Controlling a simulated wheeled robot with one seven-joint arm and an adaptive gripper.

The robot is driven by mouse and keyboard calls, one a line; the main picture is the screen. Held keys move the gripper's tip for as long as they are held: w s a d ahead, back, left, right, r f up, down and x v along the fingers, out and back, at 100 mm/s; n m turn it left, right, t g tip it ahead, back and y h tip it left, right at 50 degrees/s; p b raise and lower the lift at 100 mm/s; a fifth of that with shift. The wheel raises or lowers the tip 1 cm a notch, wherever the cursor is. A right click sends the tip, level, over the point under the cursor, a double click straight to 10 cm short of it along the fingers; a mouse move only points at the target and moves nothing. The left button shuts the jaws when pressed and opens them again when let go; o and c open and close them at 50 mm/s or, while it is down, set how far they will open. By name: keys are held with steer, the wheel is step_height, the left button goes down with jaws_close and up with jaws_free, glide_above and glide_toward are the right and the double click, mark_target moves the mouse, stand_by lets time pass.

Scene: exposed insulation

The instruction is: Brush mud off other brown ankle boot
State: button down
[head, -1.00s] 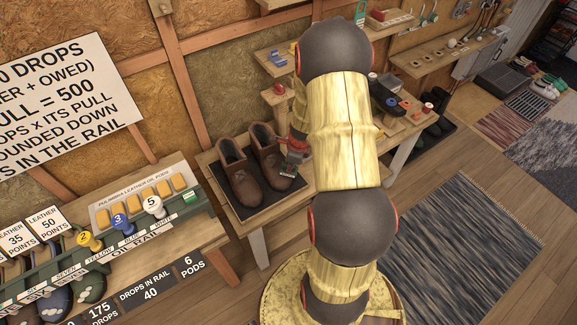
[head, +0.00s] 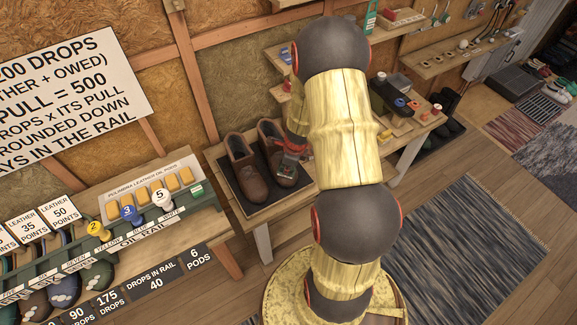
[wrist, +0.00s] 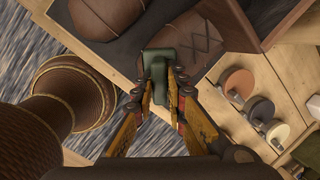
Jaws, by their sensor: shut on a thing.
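Two brown ankle boots stand side by side on a dark mat (head: 262,202) on a wooden bench. The left boot (head: 246,172) is clear of my arm. The right boot (head: 272,140) is partly hidden by my gripper (head: 290,150) and arm. My gripper is shut on a dark green brush (wrist: 158,66), its fingers on both sides of it. In the head view the brush (head: 287,168) is over the front of the right boot. In the wrist view the brush overlaps a boot's laced front (wrist: 190,45); I cannot tell whether it touches. Mud is too small to make out.
An oil rail (head: 150,222) with numbered pulls is at the left. Shelves hang on the wall behind. A grey rug (head: 460,240) lies on open floor at right.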

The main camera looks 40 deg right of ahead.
steer(key=shift+p+v, duration=1.65)
steer(key=shift+v, duration=0.3)
steer(key=shift+p+v, duration=0.7)
steer(key=shift+v, duration=0.15)
steer(key=shift+r, duration=0.15)
steer(key=p+v, duration=0.2)
steer(key=shift+a+r, duration=0.1)
steer(key=shift+r, duration=0.3)
